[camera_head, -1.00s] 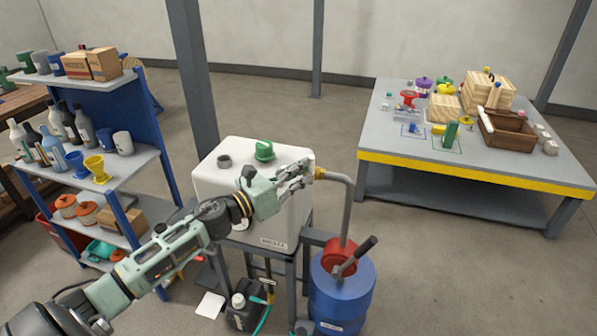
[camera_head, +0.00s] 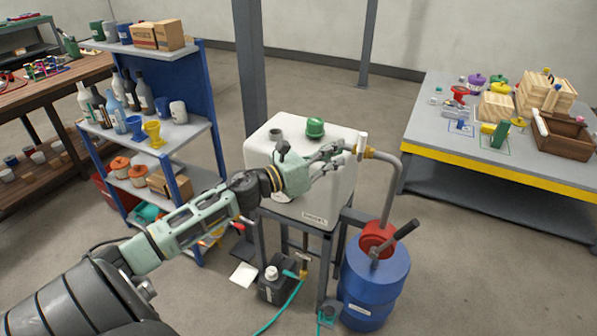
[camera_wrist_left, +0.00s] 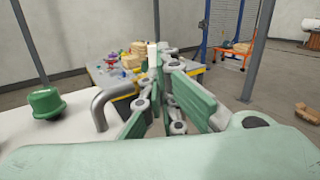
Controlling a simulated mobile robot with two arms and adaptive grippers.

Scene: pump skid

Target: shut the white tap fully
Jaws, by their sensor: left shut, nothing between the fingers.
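The white tap (camera_head: 361,144) has a white lever that stands roughly upright beside the brass fitting (camera_head: 369,153), where the grey bent pipe leaves the white tank (camera_head: 325,205). My left gripper (camera_head: 346,148) is shut and empty, its fingertips just left of the lever in the head view. I cannot tell whether they touch it. In the left wrist view the white lever (camera_wrist_left: 152,54) rises just beyond the fingers (camera_wrist_left: 158,82), which partly hide the fitting. My right gripper is not in view.
A green cap (camera_head: 315,128) sits on the tank top. A shelf rack (camera_head: 190,140) stands left, and a laden table (camera_head: 440,150) right. A black canister (camera_head: 276,288) is on the floor.

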